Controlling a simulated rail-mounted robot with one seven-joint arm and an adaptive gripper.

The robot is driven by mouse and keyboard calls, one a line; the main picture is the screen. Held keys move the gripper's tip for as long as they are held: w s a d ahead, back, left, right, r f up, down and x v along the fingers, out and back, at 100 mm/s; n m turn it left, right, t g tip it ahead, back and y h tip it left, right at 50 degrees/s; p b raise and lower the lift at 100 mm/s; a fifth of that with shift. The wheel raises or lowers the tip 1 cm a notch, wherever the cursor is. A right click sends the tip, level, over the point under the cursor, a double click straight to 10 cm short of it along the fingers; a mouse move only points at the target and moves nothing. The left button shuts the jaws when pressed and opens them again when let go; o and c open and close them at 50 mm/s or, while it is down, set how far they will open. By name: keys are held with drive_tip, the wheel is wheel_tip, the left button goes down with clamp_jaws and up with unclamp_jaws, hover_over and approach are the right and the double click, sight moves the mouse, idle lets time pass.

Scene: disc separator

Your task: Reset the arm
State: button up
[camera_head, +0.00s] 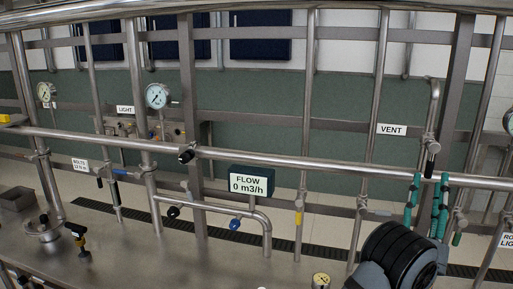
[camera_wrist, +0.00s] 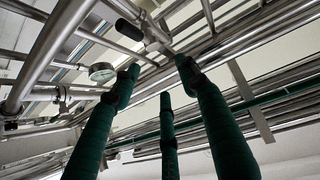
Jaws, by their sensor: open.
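My gripper (camera_head: 430,180) is at the right of the head view, with its teal fingers pointing up. My black and grey arm shows below it at the bottom right. In the wrist view the gripper (camera_wrist: 161,78) shows three green fingers standing apart with nothing between them. It is open and empty. In the head view the fingers overlap the pipework below the VENT label (camera_head: 392,130). I cannot tell how far they are from the pipes.
A steel pipe frame crosses the view, with a long horizontal pipe (camera_head: 300,166). A FLOW display (camera_head: 252,182) reading 0 m3/h stands mid-view. A round gauge (camera_head: 158,96) is at left. A steel deck (camera_head: 130,255) lies below. Pipes also surround the fingers in the wrist view.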

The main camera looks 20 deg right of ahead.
sight(430, 173)
drive_tip(key=shift+w+d, duration=1.45)
drive_tip(key=shift+d, duration=0.3)
drive_tip(key=shift+w+d, duration=1.45)
drive_tip(key=shift+d, duration=0.3)
drive_tip(key=shift+w+d+r, duration=0.1)
drive_tip(key=shift+w+d, duration=0.1)
drive_tip(key=shift+d, duration=0.1)
drive_tip(key=shift+w+d+r, duration=0.1)
drive_tip(key=shift+r, duration=0.1)
drive_tip(key=shift+d+r, duration=0.1)
